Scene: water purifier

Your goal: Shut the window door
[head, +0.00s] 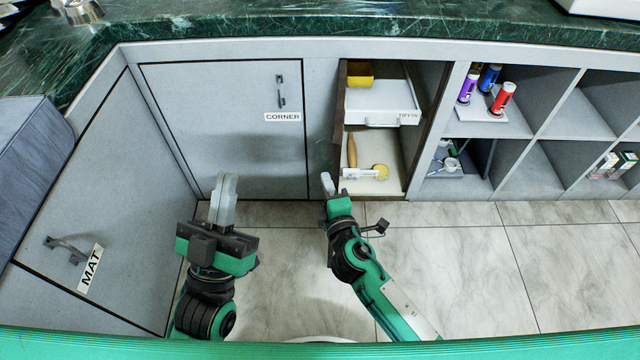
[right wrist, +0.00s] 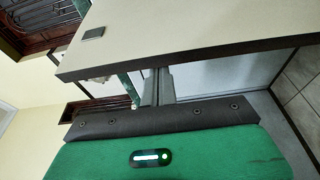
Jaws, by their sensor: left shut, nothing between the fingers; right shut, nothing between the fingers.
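The open cabinet (head: 405,185) in the middle of the head view has a door (head: 340,120) that stands swung out, seen nearly edge-on as a dark brown strip at the left side of the opening. I cannot read "window" on it. My right gripper (head: 327,184) is shut and empty, close to the door's lower front end. In the right wrist view a cream panel with a dark edge (right wrist: 200,32), apparently this door, lies just beyond the shut fingers (right wrist: 157,84); contact is unclear. My left gripper (head: 223,190) is shut and empty, in front of the CORNER door.
The CORNER door (head: 230,140) and the MAT door (head: 110,200) are shut. Inside the open cabinet are a white drawer (head: 382,105), a yellow item (head: 359,74) and a wooden-handled tool (head: 352,150). Open shelves with bottles (head: 502,98) stand at right. The tiled floor (head: 460,270) is clear.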

